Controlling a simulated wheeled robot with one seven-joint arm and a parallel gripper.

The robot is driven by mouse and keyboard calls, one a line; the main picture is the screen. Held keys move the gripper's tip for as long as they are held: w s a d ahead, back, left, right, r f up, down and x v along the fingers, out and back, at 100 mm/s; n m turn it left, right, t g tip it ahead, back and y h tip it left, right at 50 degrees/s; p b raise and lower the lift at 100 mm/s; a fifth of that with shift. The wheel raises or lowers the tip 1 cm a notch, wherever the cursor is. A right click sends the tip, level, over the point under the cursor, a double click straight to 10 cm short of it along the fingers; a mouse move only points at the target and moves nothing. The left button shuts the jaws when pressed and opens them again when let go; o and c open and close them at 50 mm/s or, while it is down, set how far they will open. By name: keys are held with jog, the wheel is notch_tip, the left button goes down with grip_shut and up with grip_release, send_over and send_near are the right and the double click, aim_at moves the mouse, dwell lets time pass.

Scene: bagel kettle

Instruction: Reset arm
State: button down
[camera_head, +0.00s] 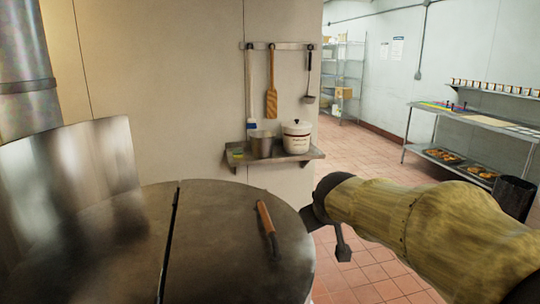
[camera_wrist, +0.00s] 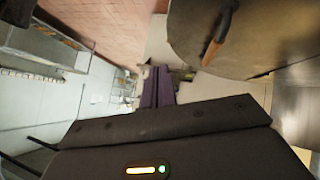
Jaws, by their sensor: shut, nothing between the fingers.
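My arm reaches in from the right in the head view, with its dark end beside the right edge of a big kettle's round metal lid (camera_head: 225,255). My gripper (camera_wrist: 157,72) shows in the wrist view as two dark fingers held together, with nothing between them. The lid is down and has a brown wooden handle (camera_head: 267,226). In the wrist view the lid (camera_wrist: 275,35) and its handle (camera_wrist: 217,40) are at the upper right, apart from the fingers.
A wall shelf (camera_head: 285,159) behind the kettle holds a white pot (camera_head: 296,137) and a metal pot (camera_head: 261,144), with utensils hanging above. A metal table (camera_head: 480,122) with trays below stands at the right. Tiled floor (camera_head: 375,160) lies open between.

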jog(key=s+d+f+m+g+y, duration=0.15)
jog(key=s+f+g, duration=0.25)
jog(key=s+f, duration=0.65)
jog(key=s+d+f+m+g+h, duration=0.1)
jog(key=s+d+f+m+g, duration=0.15)
jog(key=s+f, duration=0.8)
notch_tip(320, 180, up, 15)
jog(key=w+p, duration=0.2)
jog(key=p, duration=1.5)
jog(key=shift+a, duration=0.45)
jog(key=shift+g+y, duration=0.25)
